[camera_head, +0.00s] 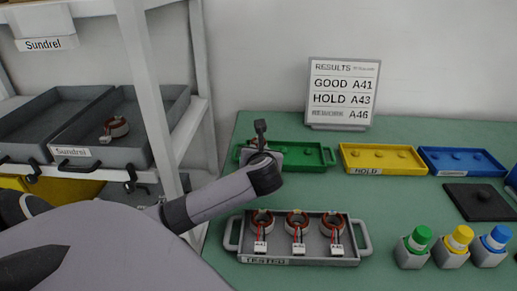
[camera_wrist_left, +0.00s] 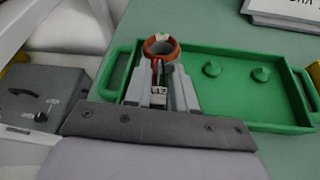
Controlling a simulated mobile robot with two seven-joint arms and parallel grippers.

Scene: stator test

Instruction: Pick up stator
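A copper-wound stator (camera_wrist_left: 160,47) with red leads and a white tag sits at the left end of the green tray (camera_wrist_left: 240,127) in the left wrist view. My left gripper (camera_wrist_left: 165,68) is right at it, with its two fingers apart and the leads and tag showing between them. Whether the fingertips touch the ring cannot be told. In the head view my left gripper (camera_head: 261,136) is over the left part of the green tray (camera_head: 310,166) and mostly hides that stator. Three more stators (camera_head: 297,222) stand in the grey TESTED tray (camera_head: 300,262). My right gripper is out of view.
A yellow HOLD tray (camera_head: 385,172) and a blue tray (camera_head: 462,173) stand right of the green one. Green, yellow and blue buttons (camera_head: 458,240) are at front right. A results sign (camera_head: 343,90) stands behind. A shelf bin (camera_head: 135,153) at left holds another stator (camera_head: 117,127).

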